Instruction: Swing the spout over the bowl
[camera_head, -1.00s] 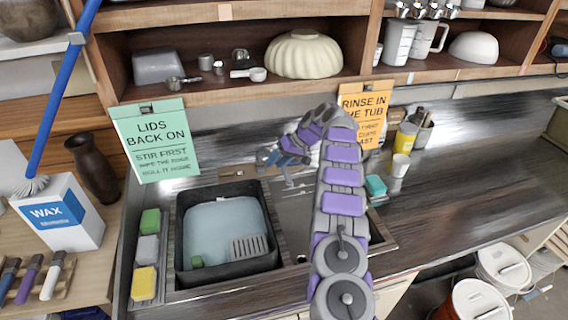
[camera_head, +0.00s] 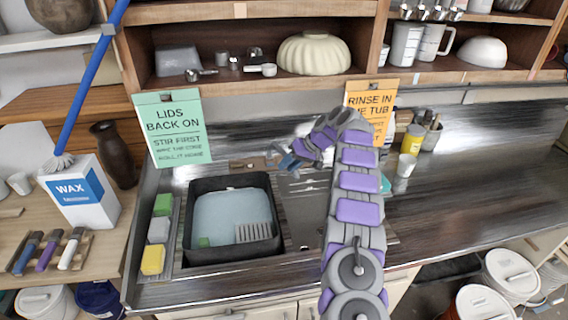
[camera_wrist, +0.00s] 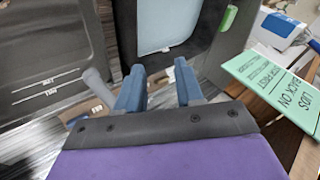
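The sink has a left bowl with a black tub (camera_head: 262,247) of pale bluish water in it, and a bare grey right bowl (camera_head: 303,215). The tub also shows at the top of the wrist view (camera_wrist: 126,30). A grey rounded bar, apparently the spout (camera_wrist: 97,86), stands just left of my fingers in the wrist view, over the strip between the bowls. My gripper (camera_head: 287,161) is behind the sink, near the tub's back right corner. In the wrist view my gripper (camera_wrist: 158,84) has its blue fingers apart with nothing clear between them. My arm hides part of the right bowl.
A sponge tray (camera_head: 161,262) lies left of the tub. A green sign (camera_head: 172,135) and an orange sign (camera_head: 368,105) hang from the shelf above. A yellow can (camera_head: 411,140) and cup stand right of the sink. The right counter is largely clear.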

